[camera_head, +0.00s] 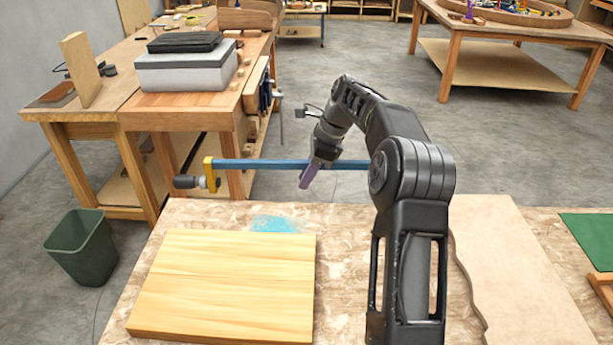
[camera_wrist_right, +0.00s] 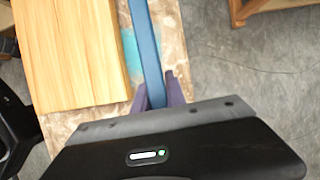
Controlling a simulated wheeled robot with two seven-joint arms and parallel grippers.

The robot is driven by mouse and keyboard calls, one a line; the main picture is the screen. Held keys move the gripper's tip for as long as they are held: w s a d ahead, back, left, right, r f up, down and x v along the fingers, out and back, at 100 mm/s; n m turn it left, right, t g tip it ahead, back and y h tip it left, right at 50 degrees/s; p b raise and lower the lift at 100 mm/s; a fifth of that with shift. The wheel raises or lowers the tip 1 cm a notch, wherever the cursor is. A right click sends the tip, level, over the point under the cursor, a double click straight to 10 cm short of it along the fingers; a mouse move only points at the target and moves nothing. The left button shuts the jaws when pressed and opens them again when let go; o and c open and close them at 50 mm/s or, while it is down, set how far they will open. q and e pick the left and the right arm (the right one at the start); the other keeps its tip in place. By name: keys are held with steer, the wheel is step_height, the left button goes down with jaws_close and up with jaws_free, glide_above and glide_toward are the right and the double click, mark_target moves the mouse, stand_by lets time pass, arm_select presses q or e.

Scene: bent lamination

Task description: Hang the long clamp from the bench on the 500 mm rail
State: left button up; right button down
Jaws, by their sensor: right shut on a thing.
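A long clamp with a blue bar (camera_head: 262,164) is held level above the far edge of the bench. Its yellow jaw (camera_head: 210,174) and dark handle (camera_head: 186,182) are at the left end. The bar's right part is hidden behind my right arm. My right gripper (camera_head: 309,176) has purple fingers and is shut on the blue bar. In the right wrist view the bar (camera_wrist_right: 147,50) runs between the fingers (camera_wrist_right: 159,92). My left gripper is not in view. No rail can be made out with certainty.
The bench top (camera_head: 340,270) carries a wooden panel (camera_head: 228,285), a blue patch (camera_head: 275,223) and a wavy-edged board (camera_head: 515,270). A green bin (camera_head: 84,250) stands on the floor at left. A workbench (camera_head: 130,112) with a grey box (camera_head: 186,70) stands behind. Open floor lies beyond right.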

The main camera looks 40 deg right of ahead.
mark_target(303, 162)
step_height(303, 162, up, 6)
steer(key=p, duration=0.5)
steer(key=shift+r+p, duration=0.1)
steer(key=shift+p, duration=0.2)
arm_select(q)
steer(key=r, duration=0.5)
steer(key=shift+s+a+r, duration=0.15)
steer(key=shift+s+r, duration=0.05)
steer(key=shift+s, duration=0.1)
arm_select(e)
steer(key=shift+a, duration=0.25)
steer(key=s+a+f+n+g, duration=0.2)
steer(key=a+n, duration=0.3)
steer(key=a, duration=0.3)
steer(key=s+a+f+n+g, duration=0.1)
steer(key=s+a+f+n, duration=0.2)
steer(key=a, duration=0.6)
steer(key=s+a+f+n+g, duration=0.2)
steer(key=s+a+f+n, duration=0.1)
steer(key=a+n, duration=0.4)
steer(key=shift+s+a+f+g, duration=0.1)
steer(key=shift+a+f+g, duration=0.1)
steer(key=shift+a, duration=0.25)
steer(key=shift+s+a+f+g, duration=0.1)
steer(key=shift+a+f, duration=0.1)
steer(key=shift+a, duration=0.25)
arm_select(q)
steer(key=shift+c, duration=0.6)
arm_select(e)
steer(key=shift+a, duration=0.1)
